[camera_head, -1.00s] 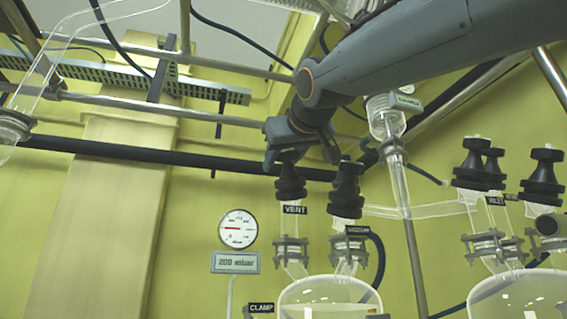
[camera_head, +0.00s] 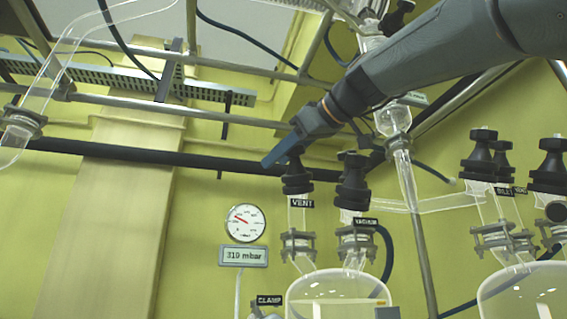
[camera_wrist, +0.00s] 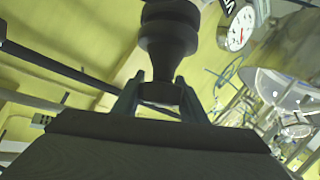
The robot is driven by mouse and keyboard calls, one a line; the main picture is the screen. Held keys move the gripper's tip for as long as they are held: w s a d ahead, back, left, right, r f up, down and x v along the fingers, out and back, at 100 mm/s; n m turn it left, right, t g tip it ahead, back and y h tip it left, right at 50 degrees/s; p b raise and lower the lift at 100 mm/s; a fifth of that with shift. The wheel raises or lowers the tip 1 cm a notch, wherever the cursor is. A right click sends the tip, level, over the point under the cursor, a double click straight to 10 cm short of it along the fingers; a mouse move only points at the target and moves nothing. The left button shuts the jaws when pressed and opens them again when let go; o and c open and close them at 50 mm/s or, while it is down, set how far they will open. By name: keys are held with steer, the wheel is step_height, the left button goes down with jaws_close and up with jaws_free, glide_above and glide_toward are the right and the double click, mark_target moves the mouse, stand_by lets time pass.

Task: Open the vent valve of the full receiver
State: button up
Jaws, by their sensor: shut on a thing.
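The vent valve (camera_head: 297,178) is a black ribbed knob above a glass stem with a "VENT" label, on the left glass receiver (camera_head: 340,289). My gripper (camera_head: 290,154) is at the top of this knob, with its jaws turned to slant down to the left. In the wrist view, the black knob (camera_wrist: 168,42) sits between the two fingers of my gripper (camera_wrist: 160,92), which is shut on it. The liquid level in the receiver is hard to tell.
A second black knob (camera_head: 352,182), by the "VACUUM" label, stands close to the right. A gauge (camera_head: 244,222) sits above a display (camera_head: 243,256) reading about 310 mbar. Another glass receiver (camera_head: 525,296) with several black knobs stands at the right. A dark pipe (camera_head: 150,156) runs behind.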

mark_target(290, 154)
steer(key=s+n+g+h+p, duration=0.1)
steer(key=n+g+p, duration=0.4)
steer(key=p, duration=0.7)
steer(key=s+d+f+n+g+h+p, duration=0.1)
steer(key=n+g+p, duration=0.4)
steer(key=p, duration=0.8)
steer(key=s+f+n+g+h+p, duration=0.1)
steer(key=n+g+h+p, duration=0.3)
steer(key=p, duration=0.8)
steer(key=shift+s+d+f+n+g+p, duration=0.1)
steer(key=shift+s+n+g+p, duration=0.1)
steer(key=shift+s+n+g, duration=0.45)
steer(key=shift+s+d+f+n+g+p, duration=0.15)
steer(key=shift+n+g, duration=0.3)
steer(key=shift+n, duration=0.5)
steer(key=shift+h+p, duration=0.4)
steer(key=shift+p, duration=0.1)
steer(key=shift+d+f+n+h+p, duration=0.15)
steer(key=shift+n+h+p, duration=0.2)
steer(key=shift+p, duration=0.85)
steer(key=o, duration=1)
steer(key=shift+o, duration=0.3)
